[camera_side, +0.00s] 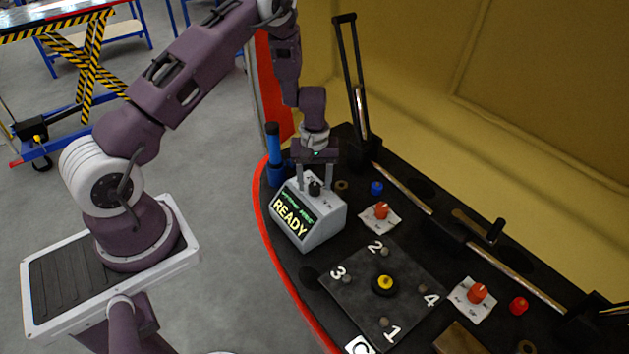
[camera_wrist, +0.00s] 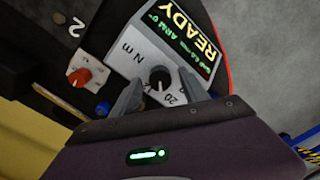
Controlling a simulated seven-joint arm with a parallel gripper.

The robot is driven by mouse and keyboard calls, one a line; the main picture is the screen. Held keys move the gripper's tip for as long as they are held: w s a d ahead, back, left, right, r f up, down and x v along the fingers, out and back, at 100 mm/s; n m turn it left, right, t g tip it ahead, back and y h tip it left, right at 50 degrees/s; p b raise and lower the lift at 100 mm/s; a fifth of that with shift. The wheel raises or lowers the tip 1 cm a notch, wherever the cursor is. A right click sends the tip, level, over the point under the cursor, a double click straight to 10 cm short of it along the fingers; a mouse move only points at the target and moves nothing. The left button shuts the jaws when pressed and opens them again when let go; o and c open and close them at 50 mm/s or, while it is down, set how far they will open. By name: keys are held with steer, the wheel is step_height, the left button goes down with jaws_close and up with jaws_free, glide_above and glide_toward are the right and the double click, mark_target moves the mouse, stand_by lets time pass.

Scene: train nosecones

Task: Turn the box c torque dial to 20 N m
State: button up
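The grey sloped box (camera_side: 327,222) with a green-and-yellow READY screen (camera_side: 294,218) stands on the black desk. It also shows in the wrist view (camera_wrist: 147,58). On its top is a black round dial (camera_wrist: 160,77) with a white pointer mark, printed "N m" on one side and "20" close by. The mark points roughly toward the "20". My gripper (camera_wrist: 161,90) is above the box with its fingers apart, one on each side of the dial. A gap shows between fingers and dial. In the side view my gripper (camera_side: 315,184) points down over the dial (camera_side: 315,188).
A blue cylinder (camera_side: 274,145) stands close behind the box. Red knobs on white plates (camera_side: 380,211) (camera_side: 476,293) and a blue button (camera_side: 376,188) lie to the right. A dark plate (camera_side: 358,300) numbered 1 to 3 and beyond carries a yellow button (camera_side: 384,285).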

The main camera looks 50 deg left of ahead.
step_height(320, 180, up, 7)
steer(key=shift+r, duration=0.1)
stand_by(0.3)
steer(key=shift+d+r, duration=0.1)
steer(key=shift+r, duration=0.1)
step_height(320, 180, up, 10)
steer(key=m+t, duration=0.1)
steer(key=m, duration=0.1)
glide_above(314, 185)
steer(key=d, duration=0.5)
steer(key=s+d+r+m+t+h, duration=0.1)
steer(key=s+d+r+m+t, duration=0.3)
steer(key=s+r, duration=0.6)
steer(key=s+d+r+m, duration=0.2)
steer(key=s+r, duration=0.1)
steer(key=s, duration=0.5)
steer(key=s+d+r+m+y, duration=0.1)
steer(key=s+r, duration=0.3)
steer(key=s, duration=0.4)
steer(key=shift+d+r+m+t, duration=0.2)
steer(key=shift+d+m+t, duration=0.15)
steer(key=shift+m, duration=0.55)
